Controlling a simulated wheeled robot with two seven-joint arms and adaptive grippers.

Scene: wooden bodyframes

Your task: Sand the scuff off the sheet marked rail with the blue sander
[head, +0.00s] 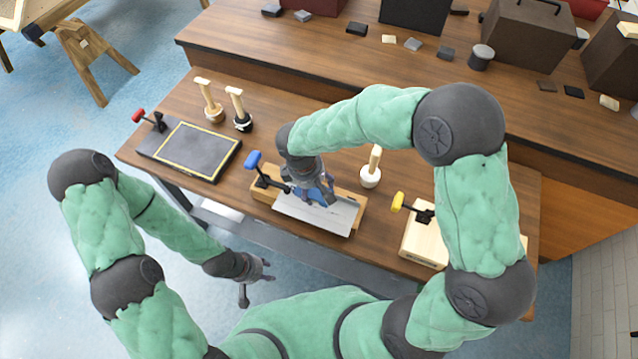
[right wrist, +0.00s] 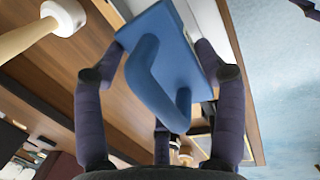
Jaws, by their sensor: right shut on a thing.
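My right gripper (head: 312,184) is shut on the blue sander (head: 318,194). The right wrist view shows the sander's blue block and curved handle (right wrist: 150,80) between my fingers (right wrist: 158,75). In the head view the sander is over the left part of a grey metal sheet (head: 325,217); I cannot tell whether it touches. The sheet lies on a wooden block (head: 262,193) by a blue-handled clamp (head: 255,163). No marking or scuff is readable on it. My left gripper (head: 262,272) is open and empty, off the table's front edge.
A dark panel with a yellow outline (head: 190,150) and red-handled clamp (head: 141,116) lie left. Two pale-handled tools (head: 240,110) stand behind it; another (head: 371,168) stands right of the sander. A pale board (head: 425,243) with a yellow-handled clamp (head: 399,202) is at right.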

